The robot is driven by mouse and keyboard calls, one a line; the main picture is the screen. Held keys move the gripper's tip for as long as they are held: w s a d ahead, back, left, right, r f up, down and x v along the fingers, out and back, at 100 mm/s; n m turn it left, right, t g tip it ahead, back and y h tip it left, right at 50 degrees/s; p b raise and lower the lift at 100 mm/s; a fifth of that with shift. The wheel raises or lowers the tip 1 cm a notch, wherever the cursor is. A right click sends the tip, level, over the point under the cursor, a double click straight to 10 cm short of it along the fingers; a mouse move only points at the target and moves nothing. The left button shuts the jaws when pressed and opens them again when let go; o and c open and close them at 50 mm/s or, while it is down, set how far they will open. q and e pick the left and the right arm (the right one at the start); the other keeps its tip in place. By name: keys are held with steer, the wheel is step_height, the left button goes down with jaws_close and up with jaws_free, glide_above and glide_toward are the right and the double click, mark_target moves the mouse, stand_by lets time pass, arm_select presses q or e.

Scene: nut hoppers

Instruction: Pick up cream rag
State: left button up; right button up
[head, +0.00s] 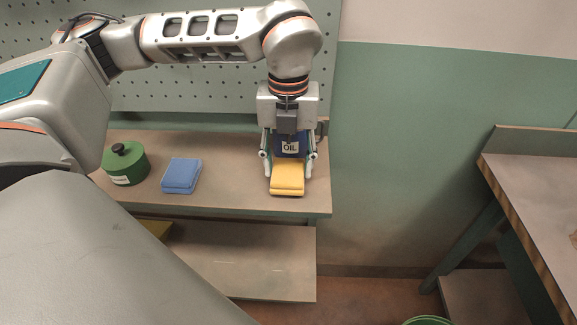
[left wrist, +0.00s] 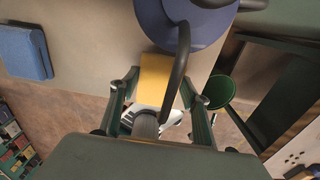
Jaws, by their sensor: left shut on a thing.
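A folded yellow rag (head: 287,180) lies at the right end of the workbench, close to its front edge. It also shows in the left wrist view (left wrist: 153,80). No rag that looks plainly cream shows. My left gripper (head: 288,168) points down over the yellow rag, with one finger on each side, shut on it. In the left wrist view the fingers (left wrist: 158,90) flank the rag. I cannot tell whether the rag is clear of the bench top. My right gripper is not in view.
A blue oil can (head: 290,146) stands right behind the yellow rag; its dark handle (left wrist: 181,70) comes close to my fingers. A folded blue rag (head: 181,175) and a green can (head: 125,164) lie further left. Another bench (head: 535,170) stands at the right.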

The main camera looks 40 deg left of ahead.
mark_target(289, 143)
arm_select(q)
steer(key=r, duration=0.6)
steer(key=shift+s+d, duration=0.25)
steer(key=s+d+b, duration=0.3)
steer(key=s+d, duration=0.2)
steer(key=s, duration=0.3)
steer(key=s+d+b, duration=0.4)
steer(key=s, duration=0.4)
steer(key=shift+d+f, duration=0.2)
steer(key=shift+d, duration=0.2)
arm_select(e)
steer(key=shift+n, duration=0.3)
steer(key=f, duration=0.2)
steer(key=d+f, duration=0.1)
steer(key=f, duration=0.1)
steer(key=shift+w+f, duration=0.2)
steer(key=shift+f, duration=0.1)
arm_select(q)
steer(key=shift+s+r, duration=0.1)
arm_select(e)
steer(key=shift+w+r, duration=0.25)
arm_select(q)
steer(key=shift+o, duration=1)
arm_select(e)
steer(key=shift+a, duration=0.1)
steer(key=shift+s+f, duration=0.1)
